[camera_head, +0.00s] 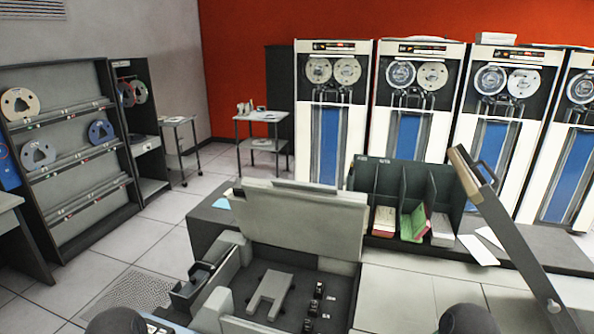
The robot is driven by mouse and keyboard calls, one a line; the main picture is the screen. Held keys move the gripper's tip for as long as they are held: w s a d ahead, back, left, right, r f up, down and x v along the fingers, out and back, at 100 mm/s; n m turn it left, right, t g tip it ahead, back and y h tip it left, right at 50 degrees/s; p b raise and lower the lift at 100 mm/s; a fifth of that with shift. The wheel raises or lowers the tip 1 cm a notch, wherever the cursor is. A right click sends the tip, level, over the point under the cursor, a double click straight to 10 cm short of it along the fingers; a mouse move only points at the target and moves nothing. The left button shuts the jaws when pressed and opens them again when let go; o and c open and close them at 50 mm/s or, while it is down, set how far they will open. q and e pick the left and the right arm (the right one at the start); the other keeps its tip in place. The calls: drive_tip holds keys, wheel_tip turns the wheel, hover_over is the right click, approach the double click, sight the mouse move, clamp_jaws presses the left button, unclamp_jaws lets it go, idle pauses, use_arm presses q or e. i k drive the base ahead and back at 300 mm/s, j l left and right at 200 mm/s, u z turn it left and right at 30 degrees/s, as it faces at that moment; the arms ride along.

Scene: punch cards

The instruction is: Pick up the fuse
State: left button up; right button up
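No fuse can be made out for certain. A grey machine stands in front of me with its lid (300,222) raised. Its dark inner tray (345,290) holds a light grey bracket (270,292) and a row of small black parts (314,305) to the right of it. These parts are too small to tell whether one is the fuse. Neither gripper shows; only two dark rounded shapes, which may be parts of my arms, show at the bottom edge.
A divided card rack (408,185) with red and green folders stands behind the machine, on a low dark platform. A slanted hinged panel (505,225) rises at the right. Tape cabinets (333,120) line the back. A tape shelf (70,150) stands left. Tiled floor is clear at left.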

sight(319, 286)
drive_tip(key=k+l+u, duration=0.15)
drive_tip(key=u, duration=0.2)
drive_tip(key=k+l+u, duration=0.45)
drive_tip(key=u, duration=0.2)
